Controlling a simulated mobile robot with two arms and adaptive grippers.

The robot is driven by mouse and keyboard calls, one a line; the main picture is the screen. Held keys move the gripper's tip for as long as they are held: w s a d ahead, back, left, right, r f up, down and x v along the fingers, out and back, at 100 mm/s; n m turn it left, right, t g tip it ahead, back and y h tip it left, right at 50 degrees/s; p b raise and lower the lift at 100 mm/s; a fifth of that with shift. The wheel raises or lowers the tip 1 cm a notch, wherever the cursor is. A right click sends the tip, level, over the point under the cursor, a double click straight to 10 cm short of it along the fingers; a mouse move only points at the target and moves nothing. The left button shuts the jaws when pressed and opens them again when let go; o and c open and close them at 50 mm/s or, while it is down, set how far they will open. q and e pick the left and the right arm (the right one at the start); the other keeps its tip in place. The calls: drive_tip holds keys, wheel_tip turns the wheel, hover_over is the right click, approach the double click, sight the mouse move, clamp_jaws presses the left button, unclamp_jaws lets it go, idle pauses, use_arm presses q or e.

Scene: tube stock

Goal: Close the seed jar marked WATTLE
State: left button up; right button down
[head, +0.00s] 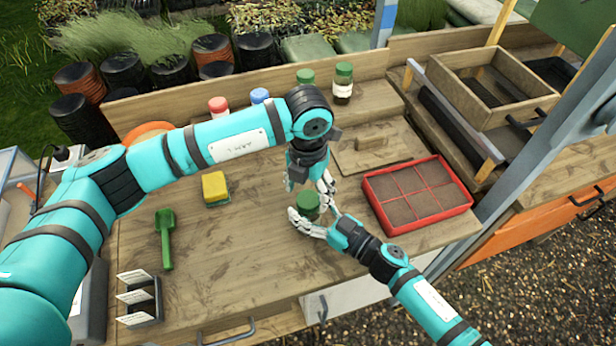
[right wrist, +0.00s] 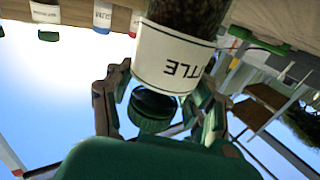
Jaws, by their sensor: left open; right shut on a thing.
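The WATTLE jar (right wrist: 175,55) shows upside down in the right wrist view, with a white label partly reading "TLE" and dark seed. Its green lid (head: 307,203) is at the top end, and also shows in the right wrist view (right wrist: 152,119). A dark band lies between label and lid; I cannot tell whether the lid is fully seated. My right gripper (head: 314,218) is shut on the jar, low over the bench front. My left gripper (head: 309,184) is open, pointing down just above and behind the lid. The fingers hide most of the jar in the head view.
Jars with red (head: 218,105), blue (head: 260,96) and green (head: 343,70) lids stand at the back. A red seed tray (head: 418,194) is close on the right. A yellow sponge (head: 215,187), green trowel (head: 165,238) and label holder (head: 140,300) are left.

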use_arm(q)
drive_tip(key=shift+f, duration=1.3)
drive_tip(key=shift+c, duration=0.4)
drive_tip(key=c, duration=1.2)
drive_tip(key=shift+o, duration=0.2)
drive_tip(key=m, duration=0.3)
drive_tip(key=o, duration=1.3)
drive_tip(key=shift+r, duration=0.1)
